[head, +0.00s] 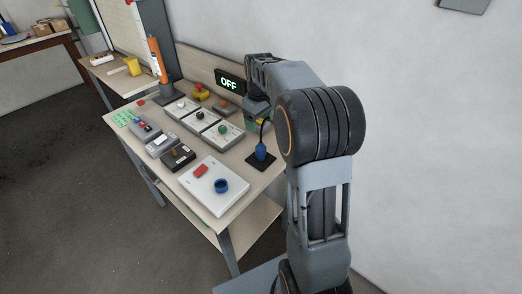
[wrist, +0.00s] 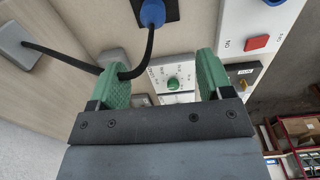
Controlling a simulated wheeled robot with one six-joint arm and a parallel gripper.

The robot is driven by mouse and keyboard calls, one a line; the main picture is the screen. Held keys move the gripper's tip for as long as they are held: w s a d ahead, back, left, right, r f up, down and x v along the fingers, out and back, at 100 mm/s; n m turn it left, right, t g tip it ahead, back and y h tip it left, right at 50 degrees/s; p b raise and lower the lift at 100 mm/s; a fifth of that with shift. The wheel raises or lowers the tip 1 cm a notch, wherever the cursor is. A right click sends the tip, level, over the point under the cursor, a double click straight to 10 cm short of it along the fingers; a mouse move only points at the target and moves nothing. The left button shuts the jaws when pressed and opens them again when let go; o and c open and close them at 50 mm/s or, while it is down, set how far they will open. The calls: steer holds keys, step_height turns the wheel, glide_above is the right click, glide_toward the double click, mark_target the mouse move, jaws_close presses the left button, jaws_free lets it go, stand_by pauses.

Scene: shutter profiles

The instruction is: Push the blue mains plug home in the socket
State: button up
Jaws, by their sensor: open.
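The blue mains plug (head: 261,152) stands upright at the black square socket plate (head: 261,164) near the right edge of the bench. How deep it sits I cannot tell. In the wrist view the plug (wrist: 153,13) is at the top edge, partly cut off, with the dark socket plate (wrist: 172,9) behind it. Its black cable (wrist: 147,55) runs past the left green fingertip to a grey box (wrist: 17,46); whether it touches the finger is unclear. My gripper (wrist: 167,70) is open with nothing between its fingers, apart from the plug. In the head view my arm partly hides it.
A white panel with a red switch and blue knob (head: 221,186) lies in front of the plug. Panels with knobs (head: 223,130) and small boxes (head: 178,157) fill the bench's middle. A display (head: 230,82) reading OFF stands at the back. An orange-and-grey upright (head: 157,60) rises behind.

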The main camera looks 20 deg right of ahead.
mark_target(261, 148)
steer(key=f, duration=0.5)
steer(key=w+d+f, duration=0.1)
steer(key=f, duration=0.2)
steer(key=shift+f, duration=0.2)
steer(key=shift+f+p, duration=0.7)
steer(key=shift+f, duration=2.3)
steer(key=shift+w, duration=0.1)
steer(key=c, duration=1)
steer(key=shift+r, duration=0.1)
